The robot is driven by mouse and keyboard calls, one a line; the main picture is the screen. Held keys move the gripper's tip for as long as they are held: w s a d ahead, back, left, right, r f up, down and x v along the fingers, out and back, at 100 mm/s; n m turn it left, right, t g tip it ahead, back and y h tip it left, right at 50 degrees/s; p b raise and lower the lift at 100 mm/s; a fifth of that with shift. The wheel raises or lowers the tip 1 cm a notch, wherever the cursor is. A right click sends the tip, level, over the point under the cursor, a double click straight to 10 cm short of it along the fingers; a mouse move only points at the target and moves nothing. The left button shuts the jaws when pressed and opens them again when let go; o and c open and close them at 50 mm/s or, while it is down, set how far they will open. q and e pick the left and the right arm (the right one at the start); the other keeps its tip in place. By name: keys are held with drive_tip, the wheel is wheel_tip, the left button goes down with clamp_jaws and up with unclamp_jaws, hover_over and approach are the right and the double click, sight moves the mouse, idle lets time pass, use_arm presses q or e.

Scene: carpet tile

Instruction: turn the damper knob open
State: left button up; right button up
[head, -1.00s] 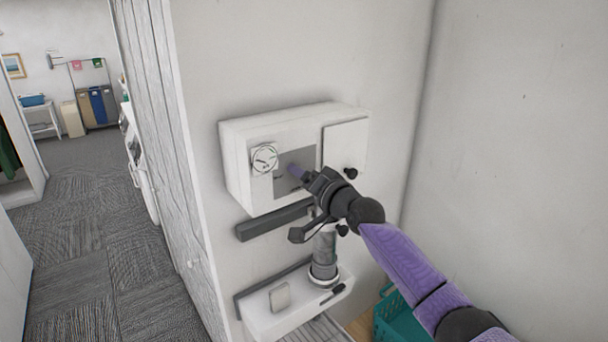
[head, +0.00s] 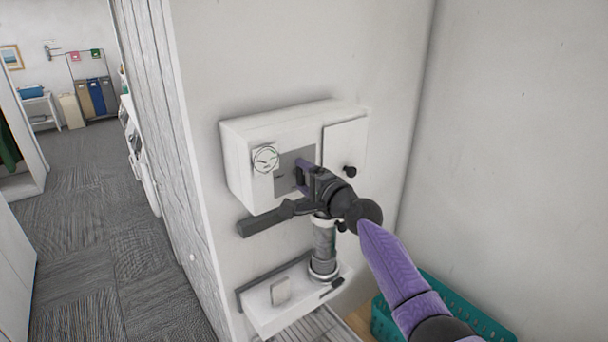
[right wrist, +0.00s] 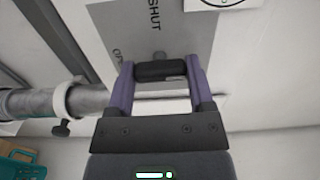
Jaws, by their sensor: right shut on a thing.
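The damper knob is a small black bar-shaped grip (right wrist: 160,71) in front of a grey plate (right wrist: 135,35). The plate carries the printed word SHUT and another label that is partly cut off. My right gripper (right wrist: 160,76) has its two purple fingers on either end of the knob, shut on it. In the head view the same gripper (head: 303,174) is at the grey plate (head: 284,160) on the front of the white wall box (head: 240,175), and it hides the knob. My left gripper is not in view.
A round dial (head: 265,159) sits left of the plate, and a black door knob (head: 350,171) right of it. Below are a grey pipe (head: 324,248) and a white lower box (head: 305,292). A teal basket (head: 470,312) stands at lower right. Carpet at left is open.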

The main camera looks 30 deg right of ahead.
drive_tip(key=shift+m, duration=0.3)
drive_tip(key=o, duration=1.2)
drive_tip(key=shift+o, duration=0.2)
drive_tip(key=s, duration=1)
drive_tip(key=shift+d+p, duration=0.3)
drive_tip(key=shift+d, duration=0.1)
